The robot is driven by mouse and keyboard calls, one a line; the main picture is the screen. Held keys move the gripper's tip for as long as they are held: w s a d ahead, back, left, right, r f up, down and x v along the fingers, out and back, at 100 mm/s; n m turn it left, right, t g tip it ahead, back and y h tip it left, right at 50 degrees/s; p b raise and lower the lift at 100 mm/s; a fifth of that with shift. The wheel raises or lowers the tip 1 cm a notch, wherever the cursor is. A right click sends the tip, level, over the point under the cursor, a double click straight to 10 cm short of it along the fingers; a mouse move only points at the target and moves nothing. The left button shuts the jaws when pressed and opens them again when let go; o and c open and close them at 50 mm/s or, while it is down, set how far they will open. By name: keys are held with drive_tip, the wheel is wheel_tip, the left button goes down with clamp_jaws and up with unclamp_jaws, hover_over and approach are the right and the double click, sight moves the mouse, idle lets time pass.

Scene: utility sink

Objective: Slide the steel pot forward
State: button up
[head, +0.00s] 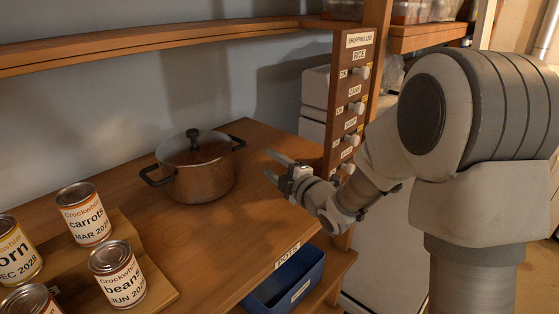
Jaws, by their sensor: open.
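The steel pot (205,182) stands upright on the wooden shelf (190,245), a little left of the picture's middle. It looks brownish in this light. It has a lid (196,150) with a dark knob and two dark side handles, one at the left and one at the back right. My gripper (269,166) is to the right of the pot, over the right part of the shelf. Its fingers point left toward the pot and are apart, with nothing between them. A gap shows between the fingertips and the pot.
Several cans, such as carrots (83,215) and beans (117,273), stand at the lower left on a wooden riser. A blue bin (285,285) sits below the shelf's front edge. A post with a shopping list (350,105) and knobs stands behind my gripper. An upper shelf (150,45) runs above.

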sight(245, 144)
drive_tip(key=shift+w+f, duration=0.15)
drive_tip(key=shift+w, duration=0.2)
drive_tip(key=shift+a, duration=0.15)
drive_tip(key=x, duration=1.7)
drive_tip(key=shift+a, duration=0.1)
drive_tip(key=shift+w, duration=0.1)
drive_tip(key=shift+c, duration=0.2)
clamp_jaws()
idle(0.7)
